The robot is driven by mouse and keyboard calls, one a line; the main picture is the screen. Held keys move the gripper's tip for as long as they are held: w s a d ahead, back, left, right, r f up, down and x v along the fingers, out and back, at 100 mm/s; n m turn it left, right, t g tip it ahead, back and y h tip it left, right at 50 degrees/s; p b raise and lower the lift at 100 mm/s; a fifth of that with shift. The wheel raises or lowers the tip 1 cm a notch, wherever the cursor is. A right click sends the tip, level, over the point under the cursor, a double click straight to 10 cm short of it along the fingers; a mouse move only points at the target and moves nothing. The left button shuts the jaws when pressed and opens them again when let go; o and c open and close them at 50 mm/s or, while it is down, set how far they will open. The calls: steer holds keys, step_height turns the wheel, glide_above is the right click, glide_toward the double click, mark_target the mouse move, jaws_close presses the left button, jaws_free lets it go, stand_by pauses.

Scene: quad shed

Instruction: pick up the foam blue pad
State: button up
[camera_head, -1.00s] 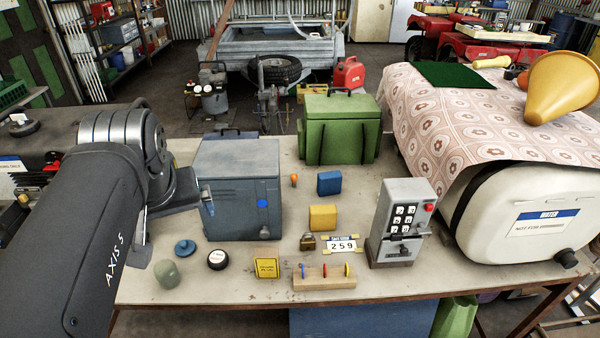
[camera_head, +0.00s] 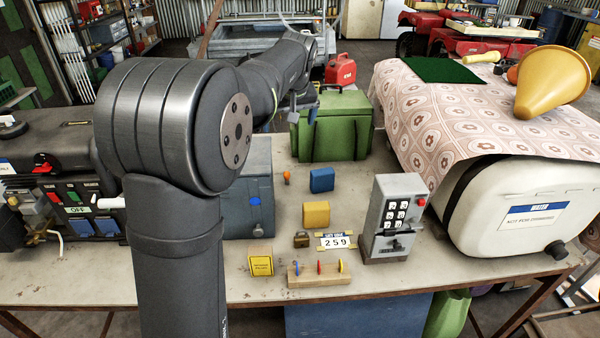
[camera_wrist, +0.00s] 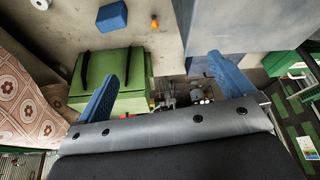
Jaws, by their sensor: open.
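The foam blue pad (camera_head: 322,180) is a small blue block standing on the table, in front of the green box (camera_head: 333,135). In the wrist view the pad (camera_wrist: 112,16) shows at the top, left of centre. My gripper (camera_head: 303,113) is high at the green box's left side, behind the pad in the head view and clear of it. In the wrist view the two blue fingers of my gripper (camera_wrist: 161,68) are spread wide with nothing between them.
An orange bulb-shaped thing (camera_head: 287,177) stands left of the pad, and a yellow block (camera_head: 316,214) in front. A grey-blue box (camera_head: 258,190), partly hidden by my arm, is farther left.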

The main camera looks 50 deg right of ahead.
steer(key=s+d+f, duration=0.2)
steer(key=d+f, duration=0.1)
steer(key=d, duration=0.3)
steer(key=s+d+f, duration=0.3)
steer(key=d+f, duration=0.1)
steer(key=d, duration=0.3)
glide_toward(323, 171)
steer(key=x, duration=0.7)
steer(key=shift+w+d, duration=0.1)
steer(key=shift+w, duration=0.2)
steer(key=shift+s+x, duration=0.2)
steer(key=shift+x, duration=1.2)
steer(key=shift+s+x, duration=0.15)
steer(key=shift+x, duration=1.25)
steer(key=shift+f, duration=0.1)
steer(key=c, duration=1)
